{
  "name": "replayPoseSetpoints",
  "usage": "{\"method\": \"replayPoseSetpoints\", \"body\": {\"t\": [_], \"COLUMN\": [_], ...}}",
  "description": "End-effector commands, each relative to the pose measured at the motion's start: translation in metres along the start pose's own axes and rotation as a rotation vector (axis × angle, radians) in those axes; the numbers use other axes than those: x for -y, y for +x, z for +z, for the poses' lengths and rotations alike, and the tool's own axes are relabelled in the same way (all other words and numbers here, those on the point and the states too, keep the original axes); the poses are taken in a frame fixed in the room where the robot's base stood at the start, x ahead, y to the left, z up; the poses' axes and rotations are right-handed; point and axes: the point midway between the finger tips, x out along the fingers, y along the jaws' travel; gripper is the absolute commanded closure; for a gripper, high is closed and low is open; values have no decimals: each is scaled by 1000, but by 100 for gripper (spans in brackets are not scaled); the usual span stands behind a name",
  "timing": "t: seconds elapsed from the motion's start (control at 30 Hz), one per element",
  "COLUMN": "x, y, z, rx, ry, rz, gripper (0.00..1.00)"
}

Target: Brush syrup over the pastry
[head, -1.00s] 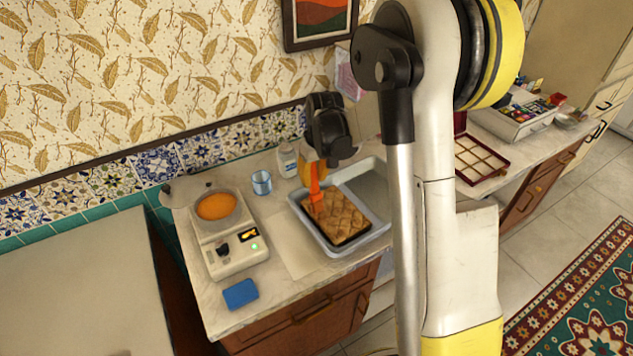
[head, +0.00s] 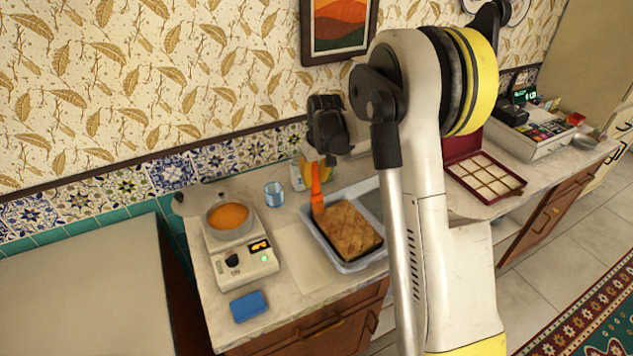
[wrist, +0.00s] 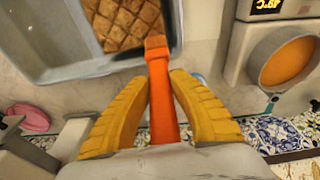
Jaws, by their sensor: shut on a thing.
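My gripper (wrist: 163,76) has yellow fingers shut on the orange brush (wrist: 162,108), with its head pointing away. In the head view the brush (head: 316,182) hangs nearly upright from the gripper (head: 320,160) at the pastry's back left corner. The pastry (wrist: 125,22) shows partly at the top of the wrist view. I cannot tell whether the bristles touch it. A pot (head: 229,232) of orange syrup stands on a white warmer (head: 247,265) to the left.
A blue glass (head: 274,194) stands behind, between pot and tray. A blue sponge (head: 249,306) lies at the counter's front. A jar (head: 297,176) stands close behind the gripper. A divided box (head: 484,177) is to the right. A pale sheet (head: 300,262) lies left of the tray.

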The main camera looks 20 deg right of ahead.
Motion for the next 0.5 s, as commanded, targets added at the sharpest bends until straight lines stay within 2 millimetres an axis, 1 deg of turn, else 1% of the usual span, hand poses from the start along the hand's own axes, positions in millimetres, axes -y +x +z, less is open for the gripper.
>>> {"method": "replayPoseSetpoints", "body": {"t": [0.17, 0.33, 0.5], "x": [0, 0, 0], "y": [-2, -5, -7], "z": [13, 31, 38], "rx": [1, 1, 1], "ry": [0, 0, 0], "rz": [0, 0, 0], "gripper": [100, 100, 100]}}
